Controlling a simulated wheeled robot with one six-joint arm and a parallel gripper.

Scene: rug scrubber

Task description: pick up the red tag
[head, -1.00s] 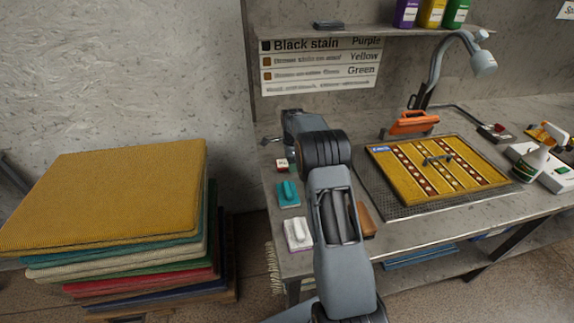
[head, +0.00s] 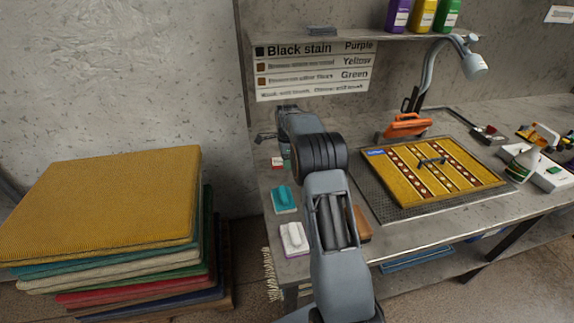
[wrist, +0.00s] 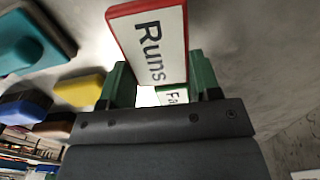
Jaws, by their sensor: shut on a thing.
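The red tag (wrist: 150,42), a white plate with a red edge reading "Runs", is between the two green fingers of my gripper (wrist: 163,78) in the wrist view. The fingers are shut on it, and it sticks out beyond them. In the head view the red tag (head: 277,162) shows small at the left end of the counter, just left of my arm. My arm hides most of the gripper there. A second tag with a green edge (wrist: 172,97), with "Fa" readable, shows behind the red one; the rest of it is hidden.
A teal brush (head: 284,199) and a white brush (head: 294,239) stand near the counter's left edge. A yellow rug (head: 434,172) lies on a dark mat at right. An orange scrubber (head: 407,125) stands behind it. A rug stack (head: 105,200) is at left.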

